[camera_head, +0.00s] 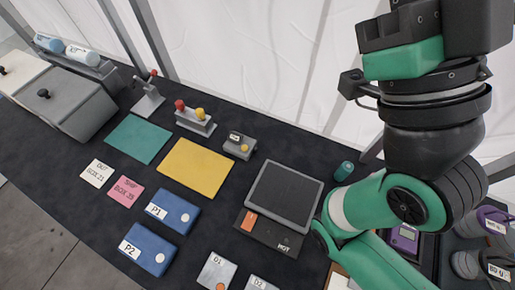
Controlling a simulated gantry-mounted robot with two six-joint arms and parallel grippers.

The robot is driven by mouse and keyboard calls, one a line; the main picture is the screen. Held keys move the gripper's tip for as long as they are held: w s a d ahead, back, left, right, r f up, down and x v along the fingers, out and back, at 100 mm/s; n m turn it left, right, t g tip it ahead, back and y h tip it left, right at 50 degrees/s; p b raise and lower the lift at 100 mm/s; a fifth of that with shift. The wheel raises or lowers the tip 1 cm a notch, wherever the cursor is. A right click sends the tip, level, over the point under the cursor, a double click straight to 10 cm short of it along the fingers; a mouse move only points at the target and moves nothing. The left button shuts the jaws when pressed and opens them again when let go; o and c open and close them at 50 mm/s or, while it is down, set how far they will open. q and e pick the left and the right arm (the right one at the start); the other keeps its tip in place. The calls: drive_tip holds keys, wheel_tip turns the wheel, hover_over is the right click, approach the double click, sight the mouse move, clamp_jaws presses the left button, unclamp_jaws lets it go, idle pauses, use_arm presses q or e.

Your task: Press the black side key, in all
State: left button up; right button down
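I cannot make out a black side key for certain. A small grey box (239,147) with a yellow button and a dark patch on top stands at the back middle. A grey case (70,108) with a black knob (43,93) on top stands at the far left. A grey and purple device (404,238) is partly hidden behind my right arm. My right arm fills the right side, and its black and green end (405,45) is raised at the top. Its fingertips cannot be told apart, and no held thing shows. My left gripper is out of view.
Teal (138,139) and yellow (196,168) mats, blue P1 (172,211) and P2 (148,249) boxes, and a dark tray marked HOT (268,236) lie on the black table. A red-and-yellow-knobbed box (195,122) and a lever stand (148,100) stand behind. Purple-banded rolls (488,221) sit right.

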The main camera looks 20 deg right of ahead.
idle(0.8)
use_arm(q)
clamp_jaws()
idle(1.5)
